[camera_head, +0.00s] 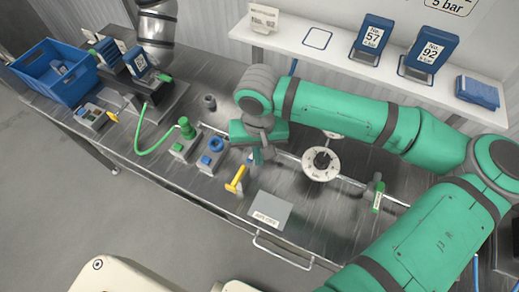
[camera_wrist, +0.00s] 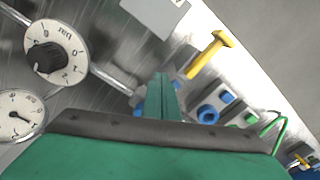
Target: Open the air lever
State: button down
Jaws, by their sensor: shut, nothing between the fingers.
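A green lever (camera_head: 377,195) with a pale label sits on the thin pipe at the right of the bench, lying across the pipe. A yellow T-shaped handle (camera_head: 237,179) stands near the bench front, left of the grey plate; it also shows in the wrist view (camera_wrist: 208,53). I cannot read which is the air lever. My gripper (camera_head: 257,157) points down over the bench, just behind the yellow handle and left of the round dial. Its green fingers (camera_wrist: 165,97) are together and empty, apart from the handle. The green lever is outside the wrist view.
A round pressure dial with a black knob (camera_wrist: 45,58) is on the pipe, beside a gauge (camera_wrist: 15,114). A blue-button box (camera_head: 210,155) and a green hose (camera_head: 143,140) lie left. A rail (camera_head: 280,250) edges the bench front. A blue crate (camera_head: 55,75) stands far left.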

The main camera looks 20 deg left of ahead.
jog(key=shift+a, duration=0.1)
jog(key=shift+a, duration=1)
jog(key=shift+w, duration=0.1)
jog(key=shift+w+a, duration=0.2)
jog(key=shift+a, duration=0.35)
jog(key=shift+w+a, duration=0.15)
jog(key=shift+a, duration=0.35)
